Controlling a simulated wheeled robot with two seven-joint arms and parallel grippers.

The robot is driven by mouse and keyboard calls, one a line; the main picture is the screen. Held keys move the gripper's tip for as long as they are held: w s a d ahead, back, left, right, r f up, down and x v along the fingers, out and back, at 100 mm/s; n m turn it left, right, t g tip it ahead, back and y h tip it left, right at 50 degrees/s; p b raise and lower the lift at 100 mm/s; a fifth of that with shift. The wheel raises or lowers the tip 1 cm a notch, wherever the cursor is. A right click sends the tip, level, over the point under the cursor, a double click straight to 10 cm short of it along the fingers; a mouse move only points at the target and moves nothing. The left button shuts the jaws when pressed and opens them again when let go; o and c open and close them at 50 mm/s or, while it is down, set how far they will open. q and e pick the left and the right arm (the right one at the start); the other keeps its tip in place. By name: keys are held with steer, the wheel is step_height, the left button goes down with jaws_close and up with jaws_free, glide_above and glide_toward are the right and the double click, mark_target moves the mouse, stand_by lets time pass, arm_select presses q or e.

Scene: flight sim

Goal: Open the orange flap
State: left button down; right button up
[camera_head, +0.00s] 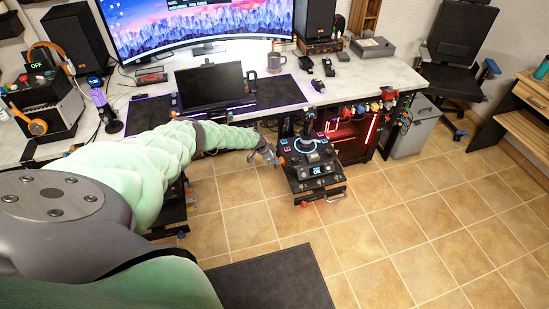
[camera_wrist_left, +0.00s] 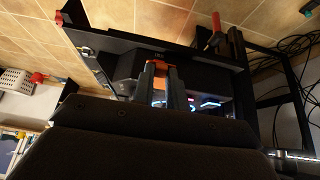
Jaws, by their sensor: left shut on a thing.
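The orange flap (camera_wrist_left: 160,66) is in the left wrist view, on the side of a black control panel (camera_wrist_left: 212,75). My left gripper (camera_wrist_left: 164,80) is shut on the orange flap, with its two dark fingers over the flap's near part. In the head view the panel (camera_head: 312,174) carries a joystick (camera_head: 308,140) and lit buttons on a stand in front of the desk. My left gripper (camera_head: 268,153) is at the panel's left side there, and the flap is too small to make out. My right gripper is not in view.
The white desk (camera_head: 375,77) behind holds a monitor, a small screen (camera_head: 210,85) and a mug (camera_head: 276,62). A lit computer case (camera_head: 357,135) stands under it. Black cables (camera_wrist_left: 295,70) hang beside the panel. The tiled floor (camera_head: 400,220) to the right is clear.

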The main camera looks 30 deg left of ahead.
arm_select(q)
steer(key=g+p, duration=0.1)
steer(key=d+r+y+p, duration=0.1)
steer(key=p, duration=0.1)
steer(key=shift+w+g, duration=0.2)
steer(key=shift+g, duration=0.2)
steer(key=shift+w+d+g+y, duration=0.15)
steer(key=shift+w+g+y, duration=0.05)
steer(key=shift+g+y, duration=0.25)
steer(key=shift+w+d+r+g+y, duration=0.15)
steer(key=shift+w+r+g+y, duration=0.1)
steer(key=shift+g+y, duration=0.25)
steer(key=shift+w+r+g+y+b, duration=0.1)
steer(key=shift+r+g+y+b, duration=0.2)
steer(key=shift+b, duration=0.2)
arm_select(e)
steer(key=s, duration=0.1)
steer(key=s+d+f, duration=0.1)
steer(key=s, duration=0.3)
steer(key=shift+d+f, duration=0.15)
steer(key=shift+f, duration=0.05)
arm_select(q)
steer(key=shift+w+r, duration=0.1)
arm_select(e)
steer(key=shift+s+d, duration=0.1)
arm_select(q)
steer(key=c, duration=1.4)
jaws_free()
steer(key=shift+d, duration=0.1)
